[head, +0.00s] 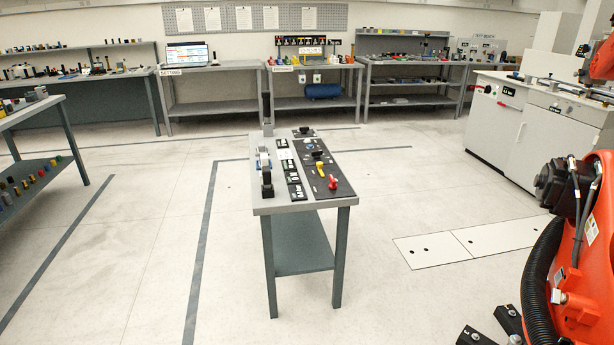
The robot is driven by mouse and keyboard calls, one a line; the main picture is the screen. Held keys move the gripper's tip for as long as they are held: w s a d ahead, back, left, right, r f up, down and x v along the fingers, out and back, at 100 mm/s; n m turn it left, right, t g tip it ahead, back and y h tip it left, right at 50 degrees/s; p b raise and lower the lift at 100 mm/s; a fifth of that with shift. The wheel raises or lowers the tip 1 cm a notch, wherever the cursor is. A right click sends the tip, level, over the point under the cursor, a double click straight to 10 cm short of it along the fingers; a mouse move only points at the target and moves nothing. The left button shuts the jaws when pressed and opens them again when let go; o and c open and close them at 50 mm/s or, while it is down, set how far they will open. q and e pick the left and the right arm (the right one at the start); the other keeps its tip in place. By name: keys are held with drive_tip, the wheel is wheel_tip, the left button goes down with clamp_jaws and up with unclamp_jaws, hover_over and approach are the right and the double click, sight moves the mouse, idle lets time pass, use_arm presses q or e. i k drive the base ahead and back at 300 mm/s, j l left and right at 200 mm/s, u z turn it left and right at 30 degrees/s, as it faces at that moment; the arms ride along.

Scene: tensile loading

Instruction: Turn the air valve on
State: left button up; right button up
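A small grey bench (255,203) stands in the middle of the floor. A black panel (342,191) on its top carries several coloured controls. Among them are a red handle (332,182) near the front edge and a yellow handle (320,168) just behind it. Neither of my grippers is in view.
An orange machine (580,255) with a black hose fills the right edge. A white cabinet (495,125) stands behind it. Workbenches (212,66) line the back wall, and a grey table (30,112) stands left. The floor around the central bench is clear, with dark stripes.

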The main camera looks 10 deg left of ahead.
sight(333, 185)
drive_tip(key=l+u, duration=0.35)
drive_tip(key=l, duration=0.55)
drive_tip(key=l+u, duration=0.4)
drive_tip(key=l, duration=0.55)
drive_tip(key=i+j+z, duration=0.25)
drive_tip(key=i+j, duration=0.15)
drive_tip(key=i+j+z, duration=0.25)
drive_tip(key=i+j, duration=0.2)
drive_tip(key=i+j+z, duration=0.3)
drive_tip(key=j, duration=0.25)
